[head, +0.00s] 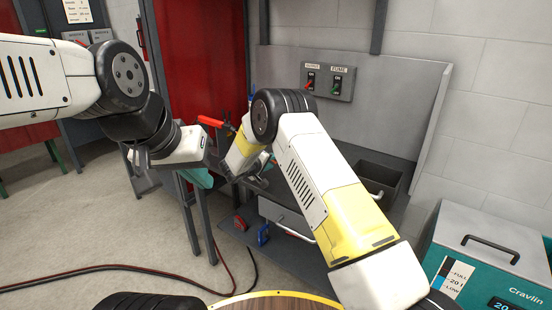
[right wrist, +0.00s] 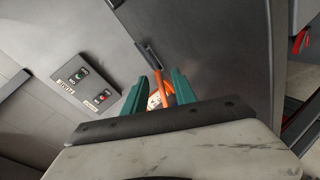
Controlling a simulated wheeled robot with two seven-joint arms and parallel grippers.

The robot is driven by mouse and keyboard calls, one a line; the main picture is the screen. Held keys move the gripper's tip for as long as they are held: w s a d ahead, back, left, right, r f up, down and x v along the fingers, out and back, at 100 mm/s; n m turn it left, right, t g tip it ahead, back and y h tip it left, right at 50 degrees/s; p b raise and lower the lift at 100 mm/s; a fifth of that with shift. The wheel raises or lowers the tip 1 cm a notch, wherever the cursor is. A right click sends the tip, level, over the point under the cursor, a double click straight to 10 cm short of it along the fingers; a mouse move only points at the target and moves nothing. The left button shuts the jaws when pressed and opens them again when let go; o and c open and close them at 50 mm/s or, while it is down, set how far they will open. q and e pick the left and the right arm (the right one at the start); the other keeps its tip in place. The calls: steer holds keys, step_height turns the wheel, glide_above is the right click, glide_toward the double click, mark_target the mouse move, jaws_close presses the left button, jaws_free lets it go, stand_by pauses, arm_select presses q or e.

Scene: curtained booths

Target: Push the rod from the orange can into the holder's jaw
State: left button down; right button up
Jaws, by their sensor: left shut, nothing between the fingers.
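A dark bar-like thing (right wrist: 148,55) lies beyond the fingertips. In the head view a red handle-like object (head: 211,122) shows between the arms. I cannot make out the rod or the holder's jaw surely.
A grey bench (head: 365,162) with a back panel and switch box (head: 327,81) stands behind my right arm. A red curtain (head: 205,60) hangs behind. A teal-and-grey box (head: 490,255) stands at the right. Cables (head: 110,268) cross the floor at left.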

steer(key=shift+v, duration=1.6)
steer(key=shift+d+r, duration=0.25)
steer(key=shift+d, duration=0.05)
steer(key=s+d+r+m+g, duration=0.5)
steer(key=s+d+r+g, duration=0.2)
steer(key=s+d+r, duration=1.05)
steer(key=s+r+m+y, duration=0.1)
steer(key=s+y, duration=0.3)
steer(key=s, duration=1)
steer(key=s+r+m+t+y, duration=0.1)
steer(key=s+r+y, duration=0.3)
steer(key=s, duration=0.9)
steer(key=shift+s+d+y, duration=0.3)
steer(key=shift+s+d, duration=0.05)
steer(key=shift+s, duration=0.05)
